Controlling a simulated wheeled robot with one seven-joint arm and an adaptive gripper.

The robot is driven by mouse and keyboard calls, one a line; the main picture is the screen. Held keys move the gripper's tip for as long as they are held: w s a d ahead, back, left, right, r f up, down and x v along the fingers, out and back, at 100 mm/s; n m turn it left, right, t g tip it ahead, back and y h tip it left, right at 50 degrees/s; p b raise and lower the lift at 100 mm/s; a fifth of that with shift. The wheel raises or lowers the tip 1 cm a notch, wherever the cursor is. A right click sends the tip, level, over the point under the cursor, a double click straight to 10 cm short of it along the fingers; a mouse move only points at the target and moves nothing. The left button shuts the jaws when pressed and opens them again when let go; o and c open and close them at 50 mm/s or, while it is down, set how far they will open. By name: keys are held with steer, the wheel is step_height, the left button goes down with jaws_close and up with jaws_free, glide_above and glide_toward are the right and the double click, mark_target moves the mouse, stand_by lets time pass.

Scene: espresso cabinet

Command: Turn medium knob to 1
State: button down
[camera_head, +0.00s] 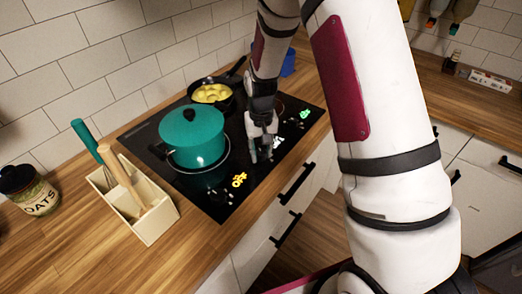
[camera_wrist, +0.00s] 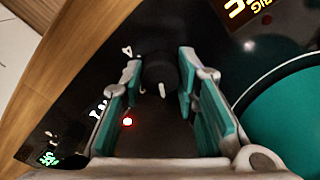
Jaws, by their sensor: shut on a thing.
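The medium knob (camera_wrist: 158,70) is a round black dial with a white pointer line, on the black glass stovetop (camera_head: 222,200). In the wrist view it sits between the fingertips of my gripper (camera_wrist: 160,74), which is shut on it, one teal-padded finger on each side. The pointer runs nearly upright in that picture. A digit that looks like 4 shows up and left of the knob, with other white marks lower left. In the head view my gripper (camera_head: 262,152) reaches down to the stove's front part; the knob cannot be made out there.
A teal lidded pot (camera_head: 193,137) stands close left of my gripper. A dark pan with yellow food (camera_head: 212,93) is behind. A utensil box (camera_head: 150,224) and an oats jar (camera_head: 36,192) stand left. A red light (camera_wrist: 127,121) glows beside the knob.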

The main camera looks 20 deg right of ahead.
mark_target(261, 152)
steer(key=shift+m, duration=0.8)
steer(key=c, duration=1.2)
jaws_free()
step_height(261, 152, up, 12)
steer(key=shift+r, duration=0.1)
